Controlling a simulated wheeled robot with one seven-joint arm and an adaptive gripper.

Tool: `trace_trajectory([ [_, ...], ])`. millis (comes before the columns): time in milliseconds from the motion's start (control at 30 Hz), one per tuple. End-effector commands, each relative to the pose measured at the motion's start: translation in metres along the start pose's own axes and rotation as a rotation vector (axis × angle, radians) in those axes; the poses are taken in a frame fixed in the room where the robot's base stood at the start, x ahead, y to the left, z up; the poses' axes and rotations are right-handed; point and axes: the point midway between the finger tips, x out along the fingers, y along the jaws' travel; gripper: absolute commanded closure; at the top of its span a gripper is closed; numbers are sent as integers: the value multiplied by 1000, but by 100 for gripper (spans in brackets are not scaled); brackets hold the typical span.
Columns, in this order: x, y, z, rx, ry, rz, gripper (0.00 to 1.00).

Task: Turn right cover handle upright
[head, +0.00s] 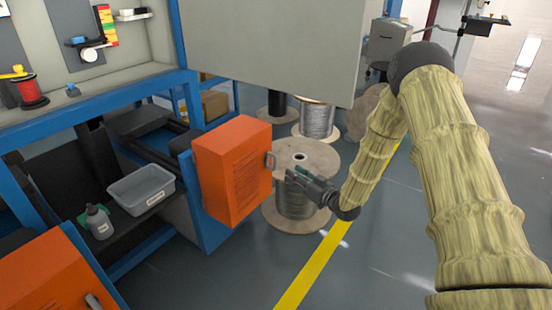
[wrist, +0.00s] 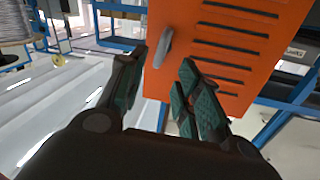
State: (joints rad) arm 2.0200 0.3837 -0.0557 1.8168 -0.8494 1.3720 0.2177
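The right cover (head: 232,170) is an orange slotted panel on the blue frame, swung out toward the aisle. It fills much of the wrist view (wrist: 235,50). Its grey handle (head: 270,161) sits near the cover's right edge. In the wrist view the handle (wrist: 163,46) looks slightly tilted, and lies ahead of the gap between my fingers. My gripper (head: 292,176) is just right of the handle, pointing at the cover. In the wrist view my gripper (wrist: 160,75) has its fingers apart with nothing between them. I cannot tell whether either finger touches the handle.
Wire spools (head: 294,205) stand on the floor behind and below my gripper. A grey bin (head: 142,188) and a bottle (head: 98,222) sit on the lower shelf at left. Another orange cover (head: 55,275) is at lower left. Open floor with a yellow line (head: 325,250) lies to the right.

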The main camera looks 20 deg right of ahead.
Motion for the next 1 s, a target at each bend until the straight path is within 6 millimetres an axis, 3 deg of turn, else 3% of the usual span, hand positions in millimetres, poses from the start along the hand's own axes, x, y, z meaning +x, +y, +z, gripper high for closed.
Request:
trace_trajectory([
  [167,11,0,2,1,3,-1,66],
  [700,91,-1,2,0,1,-2,66],
  [1000,108,0,0,1,1,0,66],
])
